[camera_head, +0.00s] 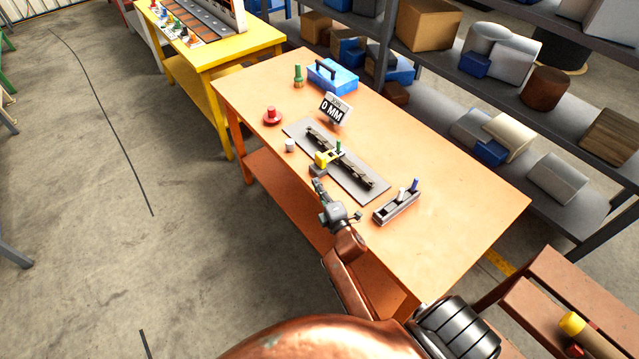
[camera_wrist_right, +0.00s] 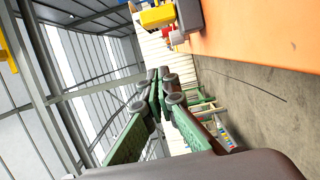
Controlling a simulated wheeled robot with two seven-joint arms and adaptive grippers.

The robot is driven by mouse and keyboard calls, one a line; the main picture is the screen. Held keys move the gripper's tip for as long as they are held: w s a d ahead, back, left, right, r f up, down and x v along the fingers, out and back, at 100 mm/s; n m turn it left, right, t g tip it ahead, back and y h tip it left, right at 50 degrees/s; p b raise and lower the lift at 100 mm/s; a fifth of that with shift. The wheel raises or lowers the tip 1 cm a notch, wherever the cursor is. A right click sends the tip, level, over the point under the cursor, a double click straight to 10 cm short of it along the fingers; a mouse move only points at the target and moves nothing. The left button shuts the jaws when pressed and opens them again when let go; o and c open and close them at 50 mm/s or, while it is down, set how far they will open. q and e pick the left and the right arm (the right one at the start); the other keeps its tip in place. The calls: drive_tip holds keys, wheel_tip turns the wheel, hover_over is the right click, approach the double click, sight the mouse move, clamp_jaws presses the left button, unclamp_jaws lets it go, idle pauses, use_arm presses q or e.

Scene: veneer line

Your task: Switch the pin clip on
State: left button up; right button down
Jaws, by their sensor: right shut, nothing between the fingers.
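A small yellow part (camera_head: 322,159), which may be the pin clip, sits on a dark block (camera_head: 318,171) at the front edge of a grey plate (camera_head: 360,185) on the orange table. A dark bar (camera_head: 365,176) lies along the plate, with a green peg (camera_head: 339,146) beside it. Whether the clip is on cannot be told. My right gripper (camera_head: 317,184) is shut and empty just in front of the block, apart from the yellow part. In the wrist view its fingers (camera_wrist_right: 160,74) meet, and the yellow part (camera_wrist_right: 158,16) is above them. My left gripper is not in view.
A "0 MM" sign (camera_head: 335,108), red knob (camera_head: 272,117), white cylinder (camera_head: 290,145), blue toolbox (camera_head: 331,78) and green-topped peg (camera_head: 298,76) stand around the plate. A grey holder (camera_head: 397,208) with pegs is to its right. The table's right end is clear.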

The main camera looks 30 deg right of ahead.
sight(320, 160)
drive_tip(key=w, duration=0.5)
drive_tip(key=w+d, duration=0.1)
drive_tip(key=w, duration=0.1)
drive_tip(key=shift+w, duration=0.15)
drive_tip(key=d, duration=0.3)
drive_tip(key=shift+d, duration=0.2)
drive_tip(key=shift+w+d, duration=0.15)
drive_tip(key=shift+d, duration=0.15)
